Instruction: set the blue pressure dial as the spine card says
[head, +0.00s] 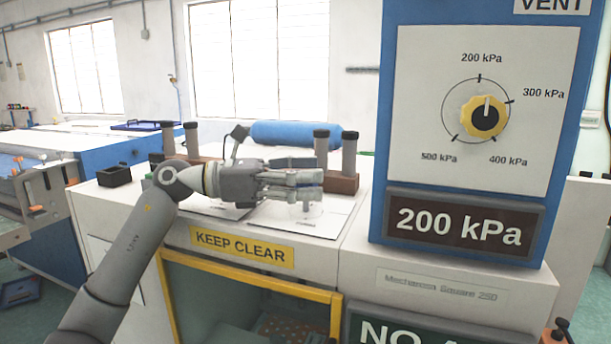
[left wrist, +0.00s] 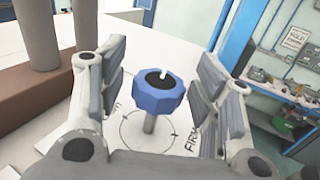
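The blue dial (left wrist: 158,94) is a faceted knob with a black top and a white pointer mark. It stands on a post above a white plate (left wrist: 128,160) printed with a ring, ticks and the word FIRM; other words are partly hidden. My left gripper (left wrist: 163,88) is open, with its fingers on either side of the dial and gaps visible. In the head view my left gripper (head: 318,183) hides the blue dial. I cannot make out a spine card. My right gripper is not in view.
A yellow dial (head: 485,116) on the blue-framed panel points to 200 kPa, and the display (head: 460,226) below reads 200 kPa. A blue roll (head: 295,134) and grey posts (head: 349,155) stand behind my gripper. A black box (head: 114,176) sits left.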

